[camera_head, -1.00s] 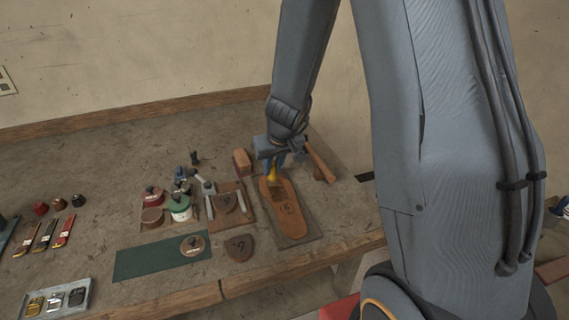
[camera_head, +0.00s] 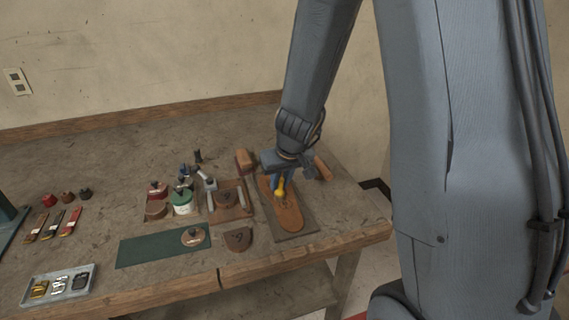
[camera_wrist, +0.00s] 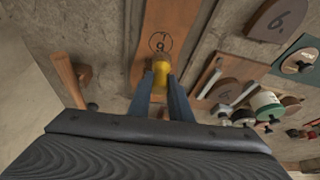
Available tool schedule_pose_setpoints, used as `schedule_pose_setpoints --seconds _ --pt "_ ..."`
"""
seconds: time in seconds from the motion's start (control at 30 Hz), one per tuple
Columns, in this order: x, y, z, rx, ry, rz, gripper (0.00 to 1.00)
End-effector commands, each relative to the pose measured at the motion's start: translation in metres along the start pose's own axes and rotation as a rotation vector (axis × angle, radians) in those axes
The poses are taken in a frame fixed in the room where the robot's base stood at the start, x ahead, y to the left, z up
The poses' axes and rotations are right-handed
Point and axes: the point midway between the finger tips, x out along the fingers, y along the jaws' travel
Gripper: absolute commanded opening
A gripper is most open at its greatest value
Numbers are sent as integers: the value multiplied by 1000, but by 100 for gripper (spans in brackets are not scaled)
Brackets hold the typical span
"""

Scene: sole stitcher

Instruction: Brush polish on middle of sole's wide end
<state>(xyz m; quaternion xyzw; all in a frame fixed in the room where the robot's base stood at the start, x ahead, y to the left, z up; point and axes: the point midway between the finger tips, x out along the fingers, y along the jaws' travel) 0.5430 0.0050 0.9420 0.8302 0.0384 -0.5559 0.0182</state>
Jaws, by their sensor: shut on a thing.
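The tan sole (camera_head: 290,216) lies lengthwise on a dark flat board (camera_head: 306,222) at the right of the bench. My gripper (camera_head: 281,182) is over the sole, its blue fingers pointing down. It is shut on a yellow-handled brush (camera_head: 281,190), which also shows between the fingers in the wrist view (camera_wrist: 161,69). The brush is over the middle part of the sole; its bristle tip is hidden, so I cannot tell whether it touches. In the wrist view the sole (camera_wrist: 172,18) bears a circled number mark just beyond the brush. My gripper hides the sole's far end.
A wooden-handled tool (camera_head: 322,168) and a brown block (camera_head: 244,160) lie near my gripper. Left of the sole are a brown tray (camera_head: 236,213) with tools, a green-labelled jar (camera_head: 183,202), a leather piece (camera_head: 238,239) and a green mat (camera_head: 150,250).

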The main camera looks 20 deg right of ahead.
Motion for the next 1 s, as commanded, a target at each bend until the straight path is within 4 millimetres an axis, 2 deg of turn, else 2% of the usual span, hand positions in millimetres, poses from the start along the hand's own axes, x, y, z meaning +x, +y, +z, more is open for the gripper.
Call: schedule_pose_setpoints --seconds 0.07,0.13,0.8,1.0 --pt "-6 -1 -1 2 -1 -3 0" --pt "-21 3 -8 -11 5 15 0" --pt "-67 2 -26 1 0 12 0" --pt "-75 2 -30 1 1 12 0"
